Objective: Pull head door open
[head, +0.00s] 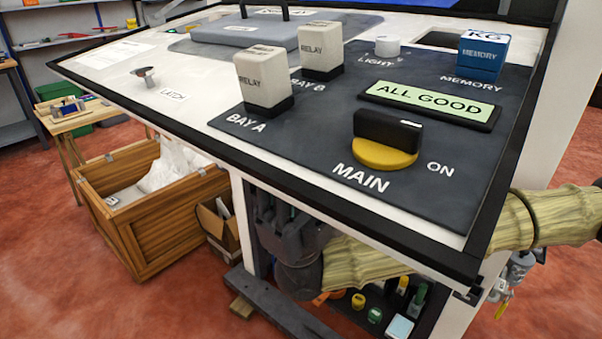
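A raised grey-blue plate (238,36) lies at the back of the tilted white panel and is probably the head door. Two dark handle posts rise from it, and their tops are cut off by the picture's upper edge. It looks flat and shut. A small latch knob (144,73) sits on the white surface, left of the word LATCH. My gripper (280,210) is dark and hangs below the panel's front edge, well away from the plate. Its fingertips are partly hidden by the panel, so its opening is unclear.
The dark control board bears two relay blocks (263,80), a blue memory block (481,57), a yellow-black MAIN knob (384,155) and an ALL GOOD display (430,103). A wooden crate (165,238) stands lower left. Shelf items lie below the panel beside my arm.

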